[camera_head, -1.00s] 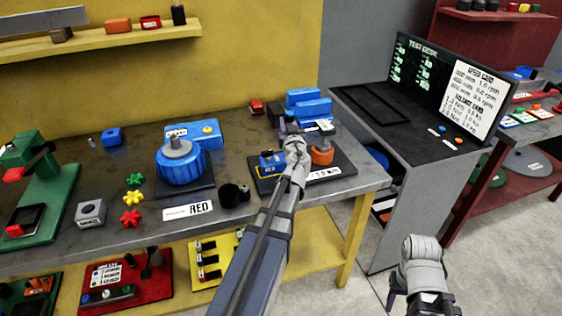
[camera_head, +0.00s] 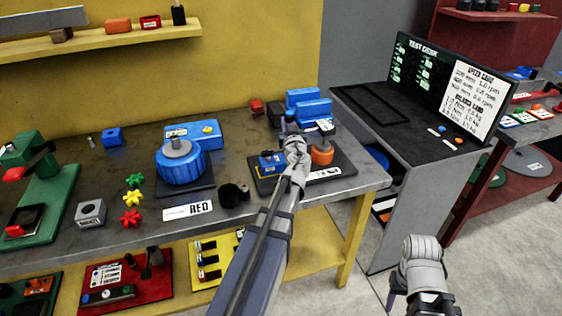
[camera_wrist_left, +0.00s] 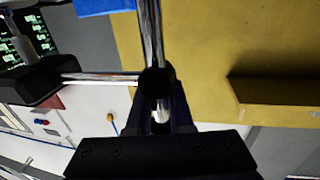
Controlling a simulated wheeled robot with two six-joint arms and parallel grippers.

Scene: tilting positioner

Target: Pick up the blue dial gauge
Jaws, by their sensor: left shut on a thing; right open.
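My left gripper (camera_head: 288,127) is at the back of a black tray (camera_head: 338,166) on the grey bench, partly hidden by its own wrist. In the left wrist view, my left gripper (camera_wrist_left: 158,108) is shut on a small black round part (camera_wrist_left: 157,80) where two bright metal rods (camera_wrist_left: 100,77) meet. I cannot tell whether this part belongs to the blue dial gauge, and I cannot pick out its dial face. A small blue block (camera_head: 271,161) and an orange round part (camera_head: 322,154) sit on the tray. My right gripper (camera_head: 392,296) is open and empty, low at the right.
Stacked blue blocks (camera_head: 308,103) stand just behind the tray. A blue ribbed drum (camera_head: 180,164) and a black cup (camera_head: 231,195) stand left of it. A dark desk with a display (camera_head: 452,85) stands right, across a gap.

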